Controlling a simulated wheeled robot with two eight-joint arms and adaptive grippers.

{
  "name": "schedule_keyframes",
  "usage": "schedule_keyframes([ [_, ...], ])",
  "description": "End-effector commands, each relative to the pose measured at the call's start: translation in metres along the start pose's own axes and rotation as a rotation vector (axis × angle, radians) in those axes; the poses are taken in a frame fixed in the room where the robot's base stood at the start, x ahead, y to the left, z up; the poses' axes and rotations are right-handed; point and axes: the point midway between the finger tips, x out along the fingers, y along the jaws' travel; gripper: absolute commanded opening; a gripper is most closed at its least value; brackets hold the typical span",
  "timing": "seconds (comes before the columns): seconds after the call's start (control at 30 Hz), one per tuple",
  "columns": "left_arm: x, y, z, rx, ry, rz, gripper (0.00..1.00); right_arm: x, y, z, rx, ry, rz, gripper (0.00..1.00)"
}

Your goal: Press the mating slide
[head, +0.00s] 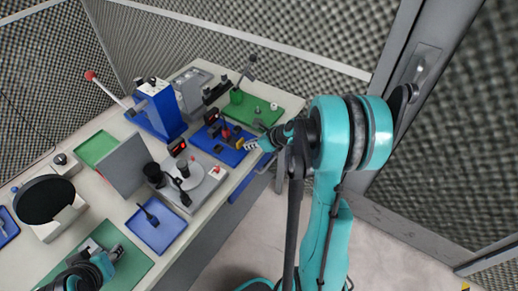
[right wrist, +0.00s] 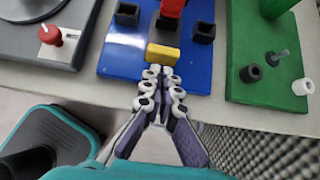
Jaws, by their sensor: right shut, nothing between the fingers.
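A blue base plate (head: 228,155) lies near the table's front edge, with a yellow block (head: 239,143) at its near side. The yellow block, which looks like the mating slide, shows in the right wrist view (right wrist: 163,53) too, in front of a red block (right wrist: 172,8) and between two black square sockets (right wrist: 203,32). My right gripper (right wrist: 160,72) is shut and empty, its fingertips right at the near face of the yellow block. I cannot tell whether they touch it. My left gripper (head: 88,272) is at the lower left, its fingers unclear.
A green plate (right wrist: 262,75) with black and white pegs lies right of the blue plate. A grey device with a red knob (right wrist: 50,34) stands to the left. A blue press (head: 160,110) with a long lever stands behind. Foam walls close in the back and right.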

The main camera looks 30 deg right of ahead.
Motion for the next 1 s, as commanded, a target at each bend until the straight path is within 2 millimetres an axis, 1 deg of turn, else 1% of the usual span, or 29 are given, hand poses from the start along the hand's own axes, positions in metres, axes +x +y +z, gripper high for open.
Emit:
schedule_keyframes([
  [0.13,0.001,0.0,0.001,0.0,0.0,0.0,0.41,0.006,0.0,0.006,-0.001,0.0,0.0,0.0],
  [0.5,0.001,0.0,0.001,0.0,0.0,0.0,0.41,0.007,0.0,0.007,0.0,0.0,0.0,0.0],
  [0.57,0.002,0.0,0.002,0.0,0.0,0.0,0.41,0.011,0.0,0.011,-0.001,0.0,0.002,0.0],
  [0.73,0.005,0.0,0.003,0.0,0.0,0.0,0.41,0.027,0.0,0.027,-0.002,0.0,0.001,0.0],
  [1.0,0.004,0.0,0.003,0.0,0.0,0.0,0.41,0.029,0.0,0.03,0.0,-0.002,0.0,0.0],
])
